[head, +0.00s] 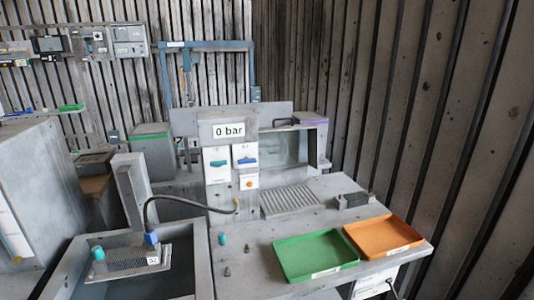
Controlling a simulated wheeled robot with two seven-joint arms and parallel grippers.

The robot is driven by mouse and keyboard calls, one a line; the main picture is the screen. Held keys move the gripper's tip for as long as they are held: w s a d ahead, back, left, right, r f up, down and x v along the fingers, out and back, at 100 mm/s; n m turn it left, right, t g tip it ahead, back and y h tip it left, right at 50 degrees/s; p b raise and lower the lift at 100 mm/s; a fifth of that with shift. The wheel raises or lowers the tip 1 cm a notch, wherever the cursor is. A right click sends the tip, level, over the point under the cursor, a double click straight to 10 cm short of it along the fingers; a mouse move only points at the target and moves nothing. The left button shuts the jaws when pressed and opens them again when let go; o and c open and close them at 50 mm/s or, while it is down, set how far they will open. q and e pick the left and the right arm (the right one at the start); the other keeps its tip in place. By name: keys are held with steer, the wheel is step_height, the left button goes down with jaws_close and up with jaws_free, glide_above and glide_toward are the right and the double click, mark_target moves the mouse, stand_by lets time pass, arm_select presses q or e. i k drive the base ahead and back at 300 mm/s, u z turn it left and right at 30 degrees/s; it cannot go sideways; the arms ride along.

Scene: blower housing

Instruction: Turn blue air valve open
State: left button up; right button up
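The blue air valve (245,162) is a small blue handle on a white plate, on the front of the grey control column on the bench. The handle lies roughly level. A teal handle (217,163) sits on a similar plate just left of it. The display (229,130) above both reads "0 bar". An orange round knob (249,183) is below the blue valve. A dark hose (180,198) runs from a brass-coloured fitting near the column foot to a blue fitting (151,238) on the perforated block at left. Neither of my grippers is in view.
A green tray (314,272) and an orange tray (354,235) lie on the bench at front right. A teal peg (222,239) and small dark posts stand on the bench. A grey basin (58,281) is at left. A grey cabinet (36,170) stands far left.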

mark_target(246, 160)
steer(key=k, duration=1.3)
steer(key=z, duration=0.75)
steer(key=i, duration=1.15)
steer(key=u, duration=0.15)
